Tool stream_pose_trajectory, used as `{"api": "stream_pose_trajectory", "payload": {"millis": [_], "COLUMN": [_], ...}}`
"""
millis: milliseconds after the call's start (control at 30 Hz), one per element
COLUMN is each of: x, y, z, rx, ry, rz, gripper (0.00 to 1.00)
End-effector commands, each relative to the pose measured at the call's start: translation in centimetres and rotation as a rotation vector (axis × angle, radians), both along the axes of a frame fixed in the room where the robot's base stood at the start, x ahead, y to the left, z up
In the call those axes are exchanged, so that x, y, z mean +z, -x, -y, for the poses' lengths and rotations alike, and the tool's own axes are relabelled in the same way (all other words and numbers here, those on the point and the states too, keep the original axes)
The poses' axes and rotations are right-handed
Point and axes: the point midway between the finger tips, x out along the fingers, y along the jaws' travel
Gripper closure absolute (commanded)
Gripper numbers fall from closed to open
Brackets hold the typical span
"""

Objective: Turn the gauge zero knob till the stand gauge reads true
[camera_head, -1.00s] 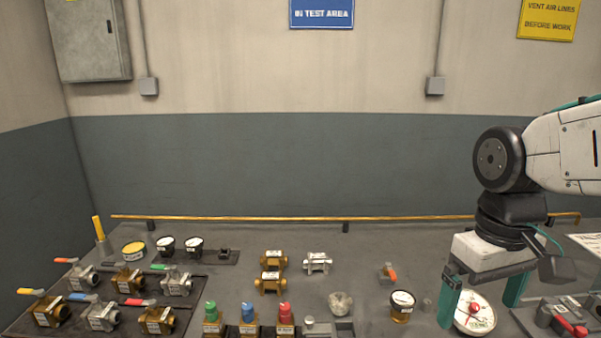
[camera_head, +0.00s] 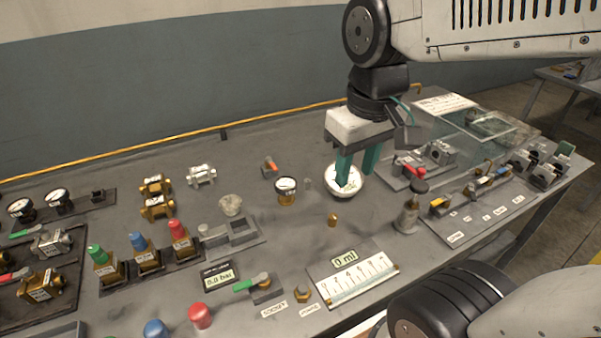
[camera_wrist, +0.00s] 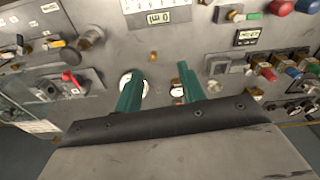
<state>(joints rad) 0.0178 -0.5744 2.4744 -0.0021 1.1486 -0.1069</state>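My gripper (camera_head: 356,180) points down over the bench, beside and partly over a round white dial (camera_head: 352,187). Its two green fingers stand apart with nothing visible between them. In the wrist view the gripper (camera_wrist: 158,100) is open; its left finger partly covers the white dial (camera_wrist: 142,88). A small brass-bodied gauge (camera_head: 286,186) stands just left of the gripper, its reading too small to tell. A small brass knob-like piece (camera_head: 333,220) stands in front of the dial. I cannot tell which part is the gauge zero knob.
A display (camera_head: 218,277) reads 0.0 bar; another (camera_head: 345,257) reads 0 ml above a scale plate. A grey bottle-like fitting (camera_head: 407,216) and a fixture with a red handle (camera_head: 410,168) stand right. Capped valves (camera_head: 145,254) stand left. Bench around the brass piece is clear.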

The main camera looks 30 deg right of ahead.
Motion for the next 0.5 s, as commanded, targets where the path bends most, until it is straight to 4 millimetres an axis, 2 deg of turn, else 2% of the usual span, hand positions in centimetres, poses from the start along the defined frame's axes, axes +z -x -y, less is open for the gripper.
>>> {"api": "stream_pose_trajectory", "payload": {"millis": [33,267,500], "x": [-0.4,-2.6,-7.0], "y": [-1.7,-8.9,-16.1], "z": [0.2,1.0,2.1], "rx": [0.022,0.135,0.252], "ry": [0.001,0.008,0.011], "rz": [-0.015,-0.043,-0.071], "gripper": [0.6,0.6,0.6]}}
